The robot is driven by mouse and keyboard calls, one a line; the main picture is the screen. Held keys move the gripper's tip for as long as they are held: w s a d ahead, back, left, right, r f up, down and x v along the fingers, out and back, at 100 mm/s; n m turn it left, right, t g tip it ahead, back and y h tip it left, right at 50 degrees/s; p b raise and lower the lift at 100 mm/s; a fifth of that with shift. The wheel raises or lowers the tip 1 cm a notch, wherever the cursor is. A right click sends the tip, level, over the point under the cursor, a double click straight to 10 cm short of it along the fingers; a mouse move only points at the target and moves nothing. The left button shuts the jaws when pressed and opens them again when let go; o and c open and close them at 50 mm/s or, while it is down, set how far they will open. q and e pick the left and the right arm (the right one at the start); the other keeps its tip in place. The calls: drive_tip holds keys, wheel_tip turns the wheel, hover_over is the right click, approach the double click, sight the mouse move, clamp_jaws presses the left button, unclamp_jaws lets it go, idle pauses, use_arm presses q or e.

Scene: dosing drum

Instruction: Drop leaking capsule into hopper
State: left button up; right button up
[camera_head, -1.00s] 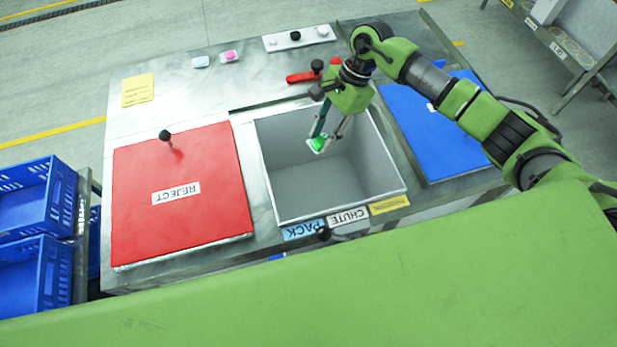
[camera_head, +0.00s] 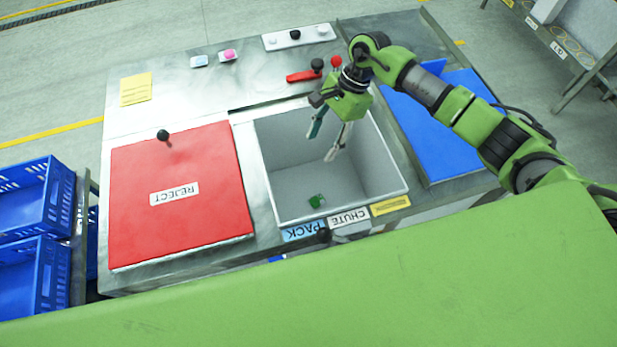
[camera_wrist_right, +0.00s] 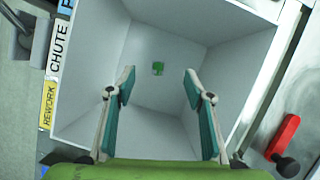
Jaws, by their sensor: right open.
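The green capsule (camera_head: 317,201) lies inside the open grey hopper (camera_head: 290,215), low down in it. It also shows in the right wrist view (camera_wrist_right: 158,69), between and beyond the fingers and apart from them. My right gripper (camera_head: 324,146) is open and empty over the hopper opening. Its two spread fingers also show in the right wrist view (camera_wrist_right: 158,85). Whether the capsule leaks cannot be seen. My left gripper is not in view.
A red REJECT lid (camera_head: 180,215) covers the area left of the hopper. A blue panel (camera_head: 450,140) lies to the right. PACK (camera_head: 303,231) and CHUTE (camera_head: 349,217) labels sit along the front edge. A red handle (camera_head: 304,76) is behind the hopper. Blue crates (camera_head: 35,200) stand at far left.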

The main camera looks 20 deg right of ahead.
drive_tip(key=v, duration=1.1)
drive_tip(key=shift+d+r, duration=0.2)
drive_tip(key=shift+r, duration=0.15)
drive_tip(key=shift+w, duration=0.1)
